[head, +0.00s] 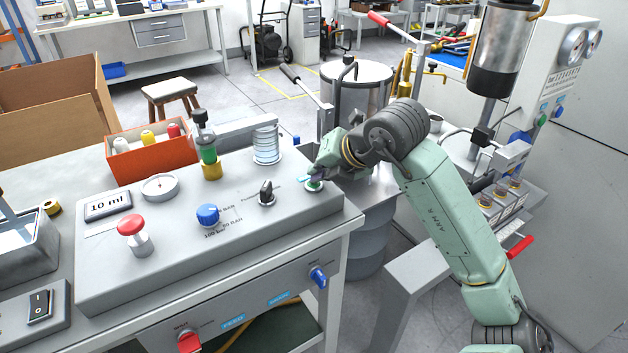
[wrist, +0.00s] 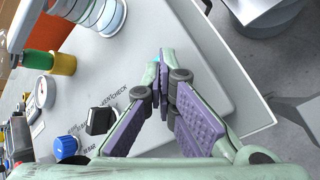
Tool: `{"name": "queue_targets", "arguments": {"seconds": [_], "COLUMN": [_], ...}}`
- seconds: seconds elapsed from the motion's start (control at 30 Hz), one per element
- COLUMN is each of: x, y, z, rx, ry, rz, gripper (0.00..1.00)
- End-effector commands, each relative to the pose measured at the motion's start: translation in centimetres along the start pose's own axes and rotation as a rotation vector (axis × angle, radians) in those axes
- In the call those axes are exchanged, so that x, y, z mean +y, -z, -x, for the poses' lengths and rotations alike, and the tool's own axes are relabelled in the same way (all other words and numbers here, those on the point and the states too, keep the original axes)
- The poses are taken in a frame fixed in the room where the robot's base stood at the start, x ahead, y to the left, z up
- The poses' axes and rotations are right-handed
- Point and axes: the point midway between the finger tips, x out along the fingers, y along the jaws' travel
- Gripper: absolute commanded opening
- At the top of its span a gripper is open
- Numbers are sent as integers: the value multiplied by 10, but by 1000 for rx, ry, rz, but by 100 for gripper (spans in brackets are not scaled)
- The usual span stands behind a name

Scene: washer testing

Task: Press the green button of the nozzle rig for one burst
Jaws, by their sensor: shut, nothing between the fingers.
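The nozzle rig is a grey sloped console (head: 160,245) on the bench in the head view. The green button (head: 314,186), in a pale ring, sits near the console's right end. My gripper (head: 316,175) is shut and empty, its fingertips down at the button and partly covering it. I cannot tell whether they touch it or whether it is pressed. In the wrist view the shut fingertips (wrist: 164,62) point at the console panel (wrist: 205,70), and the button is hidden behind them.
Left of the button are a black selector knob (head: 266,192), a blue knob (head: 208,214) and a red mushroom button (head: 132,228). Behind stand a ringed clear cylinder (head: 266,144), a green-and-brass nozzle (head: 209,152) and an orange bin (head: 150,160).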

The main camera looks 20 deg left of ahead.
Motion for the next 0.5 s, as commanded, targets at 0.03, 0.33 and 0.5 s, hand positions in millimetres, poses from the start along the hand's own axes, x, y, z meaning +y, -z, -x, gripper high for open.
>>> {"name": "queue_targets", "arguments": {"seconds": [0.03, 0.33, 0.5], "x": [-1, 3, 3], "y": [3, 0, -1], "z": [-3, 2, 2], "rx": [10, 9, 8], "ry": [4, 4, 3], "rz": [0, 1, 0], "gripper": [0, 0, 0]}}
